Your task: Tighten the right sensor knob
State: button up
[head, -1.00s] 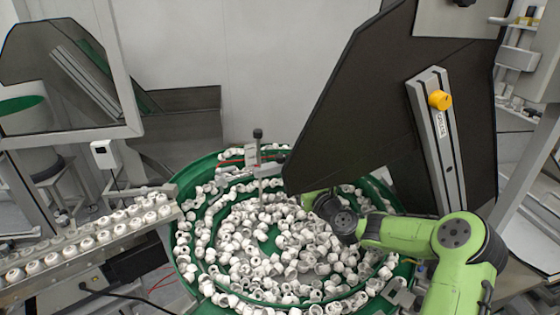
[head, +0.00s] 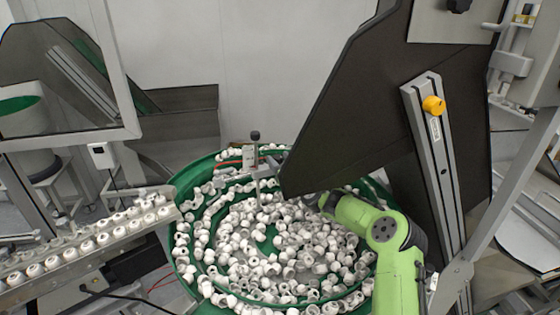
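A black round knob (head: 255,135) tops a thin upright post over the back of the green bowl. A yellow knob (head: 433,105) sits on a slotted grey rail at the right. Another black knob (head: 459,5) is cut by the top edge at the upper right. I cannot tell from the picture which one is the right sensor knob. My green arm rises from the lower right and bends left; its far end passes behind the lower edge of the dark panel. My gripper is not visible, so its fingers and anything in them are hidden.
A green feeder bowl (head: 181,190) holds many white caps. A large dark tilted panel (head: 350,110) stands over its right side, close to my arm. A chute (head: 60,268) with rows of caps runs in from the left. A framed screen (head: 60,80) stands upper left.

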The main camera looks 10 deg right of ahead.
jog(key=c, duration=0.8)
jog(key=shift+o, duration=0.2)
jog(key=shift+r+m+h+p, duration=0.1)
jog(key=shift+m+h+p, duration=0.25)
jog(key=shift+h, duration=0.15)
jog(key=m+h+p, duration=0.1)
jog(key=h+p, duration=0.1)
jog(key=m+h+p, duration=0.1)
jog(key=h, duration=0.1)
jog(key=shift+a+r+m+t+p, duration=0.15)
jog(key=shift+a+m+t+p, duration=0.1)
jog(key=shift+a+t+p, duration=0.1)
jog(key=m+h+p, duration=0.1)
jog(key=h+p, duration=0.1)
jog(key=shift+a+m+h, duration=0.1)
jog(key=shift+m+h, duration=0.2)
jog(key=m+g+h+p, duration=0.1)
jog(key=m+h, duration=0.1)
jog(key=h, duration=0.1)
jog(key=shift+a+f+p, duration=0.1)
jog(key=shift+f+p, duration=0.1)
jog(key=shift+p, duration=0.2)
jog(key=shift+m+g+h, duration=0.65)
jog(key=shift+m+h, duration=0.35)
jog(key=shift+h, duration=0.4)
jog(key=shift+w+h, duration=0.1)
jog(key=shift+h, duration=0.2)
